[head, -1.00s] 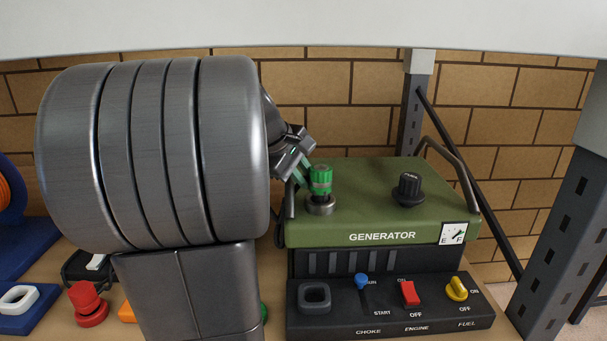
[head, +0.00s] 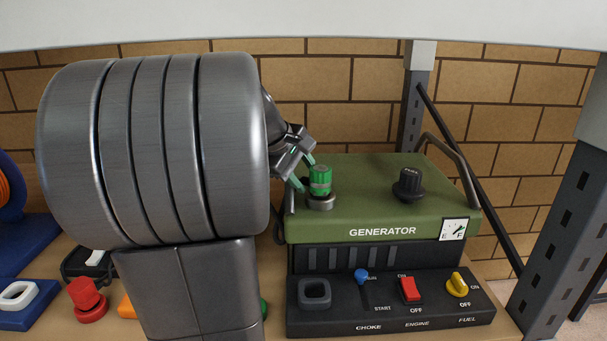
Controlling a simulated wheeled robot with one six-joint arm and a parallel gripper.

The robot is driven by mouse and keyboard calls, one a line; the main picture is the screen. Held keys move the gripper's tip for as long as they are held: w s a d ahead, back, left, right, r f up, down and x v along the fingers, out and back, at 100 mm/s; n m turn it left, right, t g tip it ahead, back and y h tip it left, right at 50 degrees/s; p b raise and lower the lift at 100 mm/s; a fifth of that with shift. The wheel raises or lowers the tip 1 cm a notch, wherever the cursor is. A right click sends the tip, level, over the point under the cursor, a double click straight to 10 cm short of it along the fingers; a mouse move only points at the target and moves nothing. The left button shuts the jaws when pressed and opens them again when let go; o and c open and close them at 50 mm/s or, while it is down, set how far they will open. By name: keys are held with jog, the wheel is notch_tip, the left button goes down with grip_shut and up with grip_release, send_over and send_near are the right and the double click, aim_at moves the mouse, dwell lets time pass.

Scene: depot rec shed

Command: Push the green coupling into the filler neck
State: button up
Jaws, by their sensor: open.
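The green coupling (head: 320,180) stands upright in the filler neck (head: 321,203), a grey metal ring on top of the olive generator (head: 385,236). A grey band shows around the coupling, and its lower end is hidden in the neck. My gripper (head: 302,172) is in the head view, just left of the coupling and tilted down toward it. Its greenish fingers are open. One fingertip reaches near the coupling's upper left side, the other sits lower left. I cannot tell whether either touches it.
A black knob (head: 409,184) stands on the generator's right side, with a carry handle (head: 456,170) beyond it. The front panel (head: 390,309) holds a blue choke lever, red engine switch and yellow fuel knob. A red part (head: 87,300) lies left. A shelf post (head: 562,210) stands right.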

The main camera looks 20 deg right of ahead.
jog(key=v, duration=1.4)
jog(key=shift+f, duration=0.1)
jog(key=x, duration=1.4)
jog(key=shift+r, duration=0.4)
jog(key=shift+a+f, duration=0.1)
jog(key=shift+a, duration=0.1)
